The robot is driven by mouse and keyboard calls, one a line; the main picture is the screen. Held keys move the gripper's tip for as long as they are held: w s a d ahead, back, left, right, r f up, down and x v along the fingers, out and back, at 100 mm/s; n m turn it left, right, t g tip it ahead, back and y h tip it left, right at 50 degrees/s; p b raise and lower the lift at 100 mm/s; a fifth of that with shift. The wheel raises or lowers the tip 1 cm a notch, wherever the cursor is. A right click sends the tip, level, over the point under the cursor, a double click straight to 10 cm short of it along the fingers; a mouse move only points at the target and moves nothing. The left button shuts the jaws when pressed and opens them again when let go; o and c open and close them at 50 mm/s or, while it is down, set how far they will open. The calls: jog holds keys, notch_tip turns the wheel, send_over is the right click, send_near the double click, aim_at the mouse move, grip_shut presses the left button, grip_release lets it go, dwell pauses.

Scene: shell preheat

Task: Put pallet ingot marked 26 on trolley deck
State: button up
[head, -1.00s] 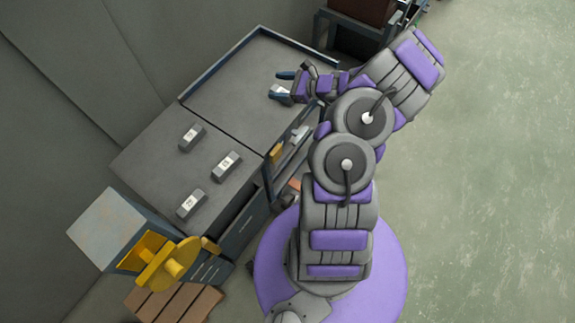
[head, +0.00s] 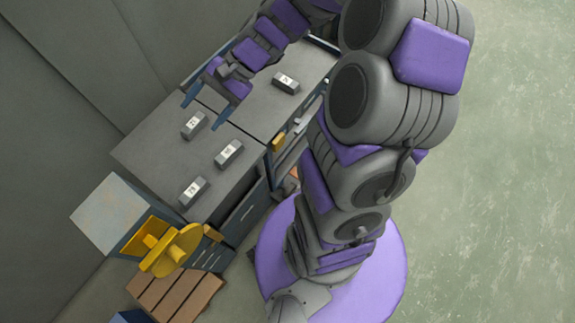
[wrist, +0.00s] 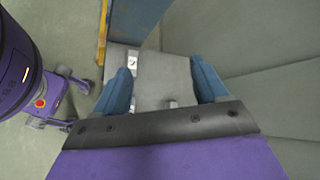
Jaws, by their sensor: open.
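Three dark grey ingots with white labels lie apart on the near, flat part of the grey worktop: a back one (head: 194,124), a middle one (head: 229,154) and a front one (head: 193,191). A fourth ingot (head: 286,84) lies alone on the far, blue-rimmed deck (head: 255,107). The labels are too small to read surely, so I cannot tell which is 26. My gripper (head: 200,115) is open and empty, pointing down near the back ingot. In the wrist view, its blue fingers (wrist: 162,68) stand apart over the grey surface, with a labelled ingot (wrist: 132,63) by the left finger.
A grey-topped cabinet (head: 107,213) with a yellow wheel-like part (head: 172,252) stands front left. A wooden slatted pallet (head: 175,298) lies below it on the floor. Drawers (head: 243,213) face right under the worktop. Grey walls close off the left; green floor is open at right.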

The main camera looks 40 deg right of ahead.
jog(key=s+d+r+n+g+h, duration=0.1)
jog(key=s+n+h, duration=0.3)
jog(key=s, duration=0.7)
jog(key=s+d+r+n+g+h, duration=0.1)
jog(key=s+d+n+h, duration=0.3)
jog(key=s, duration=0.8)
jog(key=r+n+h, duration=0.1)
jog(key=h, duration=0.1)
jog(key=shift+s+d+n+h, duration=0.2)
jog(key=shift+s+n+h, duration=0.1)
jog(key=shift+h, duration=0.1)
jog(key=shift+d, duration=0.1)
